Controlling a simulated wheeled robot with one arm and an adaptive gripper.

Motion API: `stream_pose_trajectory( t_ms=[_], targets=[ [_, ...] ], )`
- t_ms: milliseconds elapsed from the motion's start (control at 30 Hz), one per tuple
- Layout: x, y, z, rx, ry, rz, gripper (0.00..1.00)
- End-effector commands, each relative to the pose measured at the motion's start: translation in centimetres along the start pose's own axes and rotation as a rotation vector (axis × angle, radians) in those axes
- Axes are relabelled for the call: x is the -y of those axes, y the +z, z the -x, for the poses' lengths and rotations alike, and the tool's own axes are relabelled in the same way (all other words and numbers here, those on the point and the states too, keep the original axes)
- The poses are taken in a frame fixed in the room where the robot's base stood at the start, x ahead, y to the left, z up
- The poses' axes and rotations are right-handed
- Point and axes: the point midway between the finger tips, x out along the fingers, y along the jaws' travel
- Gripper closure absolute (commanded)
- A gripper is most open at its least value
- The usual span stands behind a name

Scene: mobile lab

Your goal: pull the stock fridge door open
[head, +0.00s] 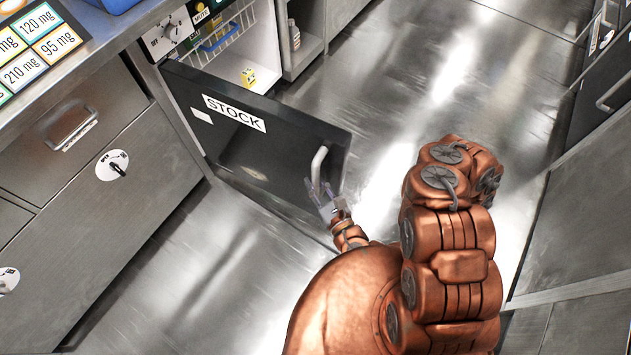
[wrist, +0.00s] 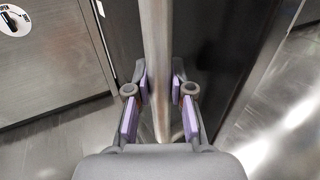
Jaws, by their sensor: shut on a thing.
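The stock fridge door (head: 262,150) is a dark panel with a white "STOCK" label. It stands open, swung out from the fridge (head: 250,55) at the upper left in the head view. Its pale bar handle (head: 318,165) is near the door's free edge. My gripper (head: 326,201) is at the handle, shut on it. In the wrist view the handle (wrist: 157,60) runs upright between the purple finger pads of my gripper (wrist: 158,100). The fridge interior shows a white wire basket and a small yellow box (head: 248,76) low down near the opening.
Steel drawers (head: 75,150) and a counter with coloured dose labels (head: 40,45) stand on the left. A control panel with a dial (head: 168,33) is above the door's hinge side. Cabinets with handles line the right. Bare metal floor (head: 430,90) lies between.

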Motion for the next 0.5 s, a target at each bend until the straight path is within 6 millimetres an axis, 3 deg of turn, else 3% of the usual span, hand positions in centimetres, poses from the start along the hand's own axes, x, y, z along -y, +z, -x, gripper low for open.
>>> stream_pose_trajectory(
  t_ms=[367,400,500],
  targets=[
    [0.09,0.34,-0.04,0.008,-0.005,-0.001,1.0],
    [0.08,0.34,-0.04,0.008,-0.005,-0.001,0.77],
    [0.03,0.27,-0.03,0.006,-0.003,-0.001,0.66]
  ],
)
